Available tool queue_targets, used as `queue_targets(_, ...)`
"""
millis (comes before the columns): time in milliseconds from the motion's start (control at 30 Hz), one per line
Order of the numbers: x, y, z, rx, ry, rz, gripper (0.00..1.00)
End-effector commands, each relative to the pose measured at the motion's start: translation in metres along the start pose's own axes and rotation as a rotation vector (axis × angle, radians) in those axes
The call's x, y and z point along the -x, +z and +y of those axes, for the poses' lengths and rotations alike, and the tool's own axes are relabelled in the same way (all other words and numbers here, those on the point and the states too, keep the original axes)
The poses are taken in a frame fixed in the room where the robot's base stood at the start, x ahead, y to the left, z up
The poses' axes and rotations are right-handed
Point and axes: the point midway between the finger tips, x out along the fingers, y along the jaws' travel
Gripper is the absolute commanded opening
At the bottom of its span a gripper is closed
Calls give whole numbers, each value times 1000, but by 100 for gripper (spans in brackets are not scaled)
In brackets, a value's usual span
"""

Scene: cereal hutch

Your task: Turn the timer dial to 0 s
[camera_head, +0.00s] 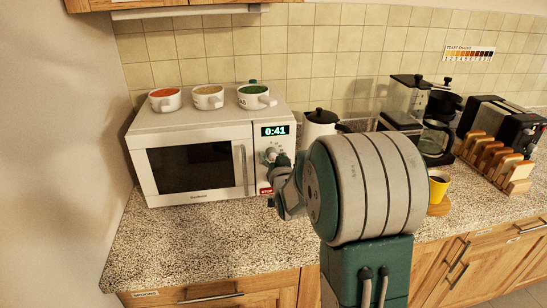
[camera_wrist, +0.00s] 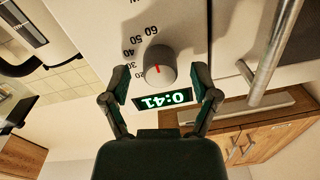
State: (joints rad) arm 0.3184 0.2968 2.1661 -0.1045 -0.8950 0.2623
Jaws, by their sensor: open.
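The timer dial (camera_wrist: 155,68) is a grey round knob with a red pointer mark on the white panel of the microwave (camera_head: 220,118). Printed numbers, including 60, 50 and 20, curve beside it in the wrist view. The lit green display reads 0:41 in the head view (camera_head: 274,131) and shows upside down in the wrist view (camera_wrist: 165,98). My gripper (camera_wrist: 160,78) is open, with one finger on each side of the dial and visible gaps between. In the head view my gripper (camera_head: 273,160) is in front of the panel and hides much of the dial.
The microwave door handle (camera_wrist: 270,62) stands out beside the panel. A red STOP button (camera_head: 266,190) is below the dial. Several mugs stand on the microwave, including one with green contents (camera_head: 255,92). Counter before the microwave (camera_head: 170,235) is clear.

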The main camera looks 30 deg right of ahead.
Motion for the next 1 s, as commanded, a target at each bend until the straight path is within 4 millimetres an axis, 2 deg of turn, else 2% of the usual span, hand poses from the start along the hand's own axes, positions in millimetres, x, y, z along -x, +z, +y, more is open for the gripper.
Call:
queue_targets(67, 0, 0, 0, 0, 0, 0, 78)
queue_targets(100, 0, 0, 0, 0, 0, 0, 60)
queue_targets(167, 0, 0, 0, 0, 0, 0, 33)
queue_targets(200, 0, 0, 0, 0, 0, 0, 15)
queue_targets(233, 0, 0, 0, 0, 0, 0, 2)
queue_targets(667, 0, 0, 0, 35, 0, 0, 0)
queue_targets(1000, 0, -1, -1, 249, 1, -9, 0)
